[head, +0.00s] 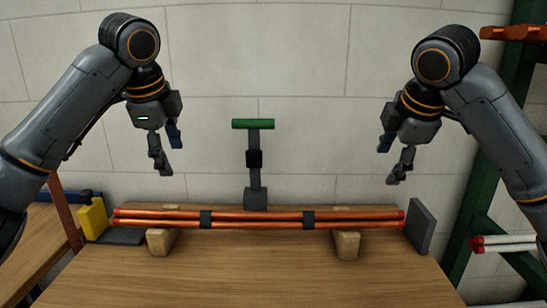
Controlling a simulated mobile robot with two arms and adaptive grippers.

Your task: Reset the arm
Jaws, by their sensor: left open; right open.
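My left gripper (168,155) hangs open and empty, fingers down, above the left end of a bundle of copper-coloured tubes (258,219). My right gripper (393,165) hangs open and empty above the right end of the bundle. Neither gripper touches anything. The bundle lies level across two wooden blocks, the left block (160,242) and the right block (347,245). Two dark bands wrap around the tubes. An upright grey lever with a green crossbar (253,124) stands behind the middle of the bundle.
A yellow piece (93,220) stands at the bundle's left end, a grey plate (420,226) at its right. A green rack (487,165) with tubes stands at the right. The front of the wooden table (250,280) is clear. A pale block wall is behind.

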